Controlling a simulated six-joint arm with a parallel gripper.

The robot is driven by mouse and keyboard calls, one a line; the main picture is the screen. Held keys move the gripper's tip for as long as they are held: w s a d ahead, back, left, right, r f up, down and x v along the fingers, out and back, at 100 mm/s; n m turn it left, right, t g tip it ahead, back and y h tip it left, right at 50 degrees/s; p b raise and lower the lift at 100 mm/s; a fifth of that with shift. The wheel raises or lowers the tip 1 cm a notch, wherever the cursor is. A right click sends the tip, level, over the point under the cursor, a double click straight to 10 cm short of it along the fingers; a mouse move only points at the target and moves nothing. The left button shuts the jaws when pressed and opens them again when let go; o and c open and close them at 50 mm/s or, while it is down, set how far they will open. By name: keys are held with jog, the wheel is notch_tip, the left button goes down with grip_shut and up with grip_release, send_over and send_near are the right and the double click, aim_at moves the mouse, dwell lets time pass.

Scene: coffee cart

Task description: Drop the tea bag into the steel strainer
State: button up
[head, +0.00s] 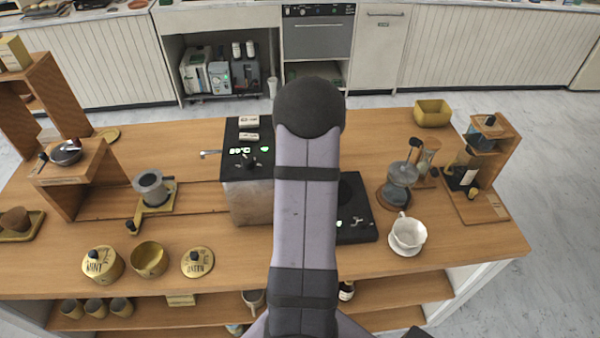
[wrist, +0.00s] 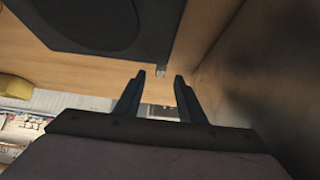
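My gripper (wrist: 160,76) shows in the wrist view with its two dark fingers apart and nothing clearly held between them. In the head view my own arm hides it. A small steel bowl with a dark handle (head: 66,153) sits on the left wooden riser and looks like a strainer. A steel cup-shaped piece (head: 150,184) stands on a yellow holder nearby; I cannot tell for certain which is the strainer. I cannot make out a tea bag. An open yellow tin (head: 150,259) stands at the front left, its contents unclear, between a lidded tin (head: 102,263) and a lid-like round piece (head: 197,262).
A grey and black machine (head: 250,200) stands mid-counter beside a black plate unit (head: 357,225), which fills the wrist view's top (wrist: 95,22). A glass dripper (head: 400,176), white cup (head: 408,234) and wooden stand (head: 480,165) are at right. The left counter has free patches.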

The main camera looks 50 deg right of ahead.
jog(key=shift+p+x, duration=0.65)
jog(key=shift+x, duration=2.25)
grip_shut()
